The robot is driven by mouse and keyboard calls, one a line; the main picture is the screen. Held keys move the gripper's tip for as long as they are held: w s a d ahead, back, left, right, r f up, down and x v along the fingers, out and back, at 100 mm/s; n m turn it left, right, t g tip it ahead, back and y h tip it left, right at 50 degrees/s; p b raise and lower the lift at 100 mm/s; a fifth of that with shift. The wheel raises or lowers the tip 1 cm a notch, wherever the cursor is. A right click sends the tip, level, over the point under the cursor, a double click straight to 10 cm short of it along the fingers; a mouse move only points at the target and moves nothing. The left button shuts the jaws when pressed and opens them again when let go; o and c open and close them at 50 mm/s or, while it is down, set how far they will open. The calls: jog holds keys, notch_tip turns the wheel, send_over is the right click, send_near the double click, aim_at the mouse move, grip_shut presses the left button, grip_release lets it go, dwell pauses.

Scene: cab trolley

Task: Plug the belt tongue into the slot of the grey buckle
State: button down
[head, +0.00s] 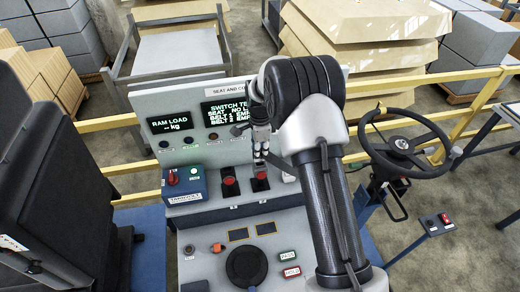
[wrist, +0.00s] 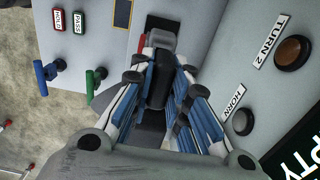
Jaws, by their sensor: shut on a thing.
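My gripper (head: 261,153) is low over the front of the console, close above the right of two red-buttoned buckles (head: 261,182). In the wrist view its blue-padded fingers (wrist: 168,78) are shut on a dark piece, the belt tongue (wrist: 158,88). The other red-buttoned buckle (head: 229,185) stands to the left in the head view.
The console panel (head: 185,100) with displays rises behind the buckles. A blue-green box with a red knob (head: 185,182) stands at left. A black seat (head: 50,150) is far left, a steering wheel (head: 408,143) at right. Green and blue levers (wrist: 45,75) show in the wrist view.

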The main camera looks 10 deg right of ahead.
jog(key=shift+f+b, duration=0.4)
jog(key=shift+f, duration=0.6)
jog(key=shift+f+b, duration=0.5)
jog(key=shift+b, duration=0.2)
dwell(1.7)
jog(key=c, duration=1.5)
grip_release()
jog(key=shift+o, duration=0.2)
notch_tip(320, 180, up, 12)
